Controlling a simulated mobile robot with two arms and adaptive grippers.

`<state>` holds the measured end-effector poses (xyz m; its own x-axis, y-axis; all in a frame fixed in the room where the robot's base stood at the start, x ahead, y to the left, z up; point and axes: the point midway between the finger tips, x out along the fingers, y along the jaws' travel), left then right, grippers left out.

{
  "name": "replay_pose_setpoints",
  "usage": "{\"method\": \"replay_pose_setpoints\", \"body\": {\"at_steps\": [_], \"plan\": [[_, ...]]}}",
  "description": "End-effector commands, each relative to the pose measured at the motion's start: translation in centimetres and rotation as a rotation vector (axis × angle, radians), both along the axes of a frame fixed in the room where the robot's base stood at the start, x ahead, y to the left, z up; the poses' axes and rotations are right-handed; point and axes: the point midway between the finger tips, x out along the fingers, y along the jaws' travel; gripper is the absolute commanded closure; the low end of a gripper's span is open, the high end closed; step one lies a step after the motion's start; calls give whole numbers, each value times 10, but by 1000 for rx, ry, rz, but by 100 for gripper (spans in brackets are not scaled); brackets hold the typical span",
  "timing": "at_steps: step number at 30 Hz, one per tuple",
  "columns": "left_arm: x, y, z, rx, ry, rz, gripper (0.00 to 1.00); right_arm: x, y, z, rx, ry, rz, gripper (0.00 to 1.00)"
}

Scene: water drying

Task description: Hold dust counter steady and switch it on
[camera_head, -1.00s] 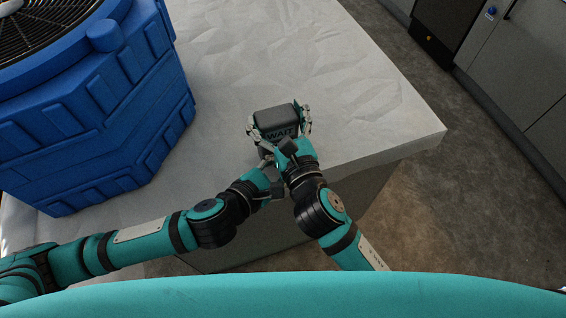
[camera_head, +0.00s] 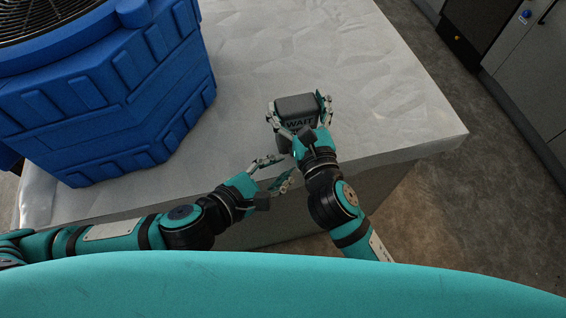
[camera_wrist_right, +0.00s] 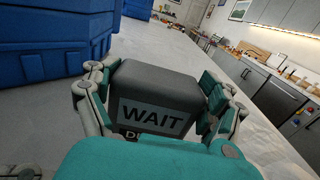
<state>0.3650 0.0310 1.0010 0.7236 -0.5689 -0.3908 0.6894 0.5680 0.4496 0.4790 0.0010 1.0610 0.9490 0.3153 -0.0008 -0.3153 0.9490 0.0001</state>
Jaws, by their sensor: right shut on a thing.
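The dust counter (camera_head: 296,104) is a small dark grey box near the front edge of the white-covered table. Its screen reads "WAIT" in the right wrist view (camera_wrist_right: 152,114); the part below the screen is mostly hidden by my gripper. My right gripper (camera_head: 299,106) is shut on the dust counter, with one finger on each side of it. My left gripper (camera_head: 277,172) is below and left of the counter, at the table's front edge. Its fingers are spread apart, with nothing between them, and it is clear of the counter.
A large blue tank (camera_head: 115,95) with a black round grille (camera_head: 40,18) fills the left of the table. The white table top (camera_head: 340,45) is clear behind and right of the counter. Grey cabinets (camera_head: 535,70) stand beyond the floor at right.

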Motion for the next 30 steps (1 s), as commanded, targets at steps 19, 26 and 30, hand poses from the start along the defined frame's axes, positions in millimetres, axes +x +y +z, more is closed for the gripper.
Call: {"method": "replay_pose_setpoints", "body": {"at_steps": [19,26,30], "plan": [[0,0,0,0,0,0,77,-1,-1,0,-1,1,-1,0],[0,-1,0,0,0,0,77,-30,-10,-2,-2,3,0,0],[0,0,0,0,0,0,77,-60,-20,-2,-2,5,1,0]]}}
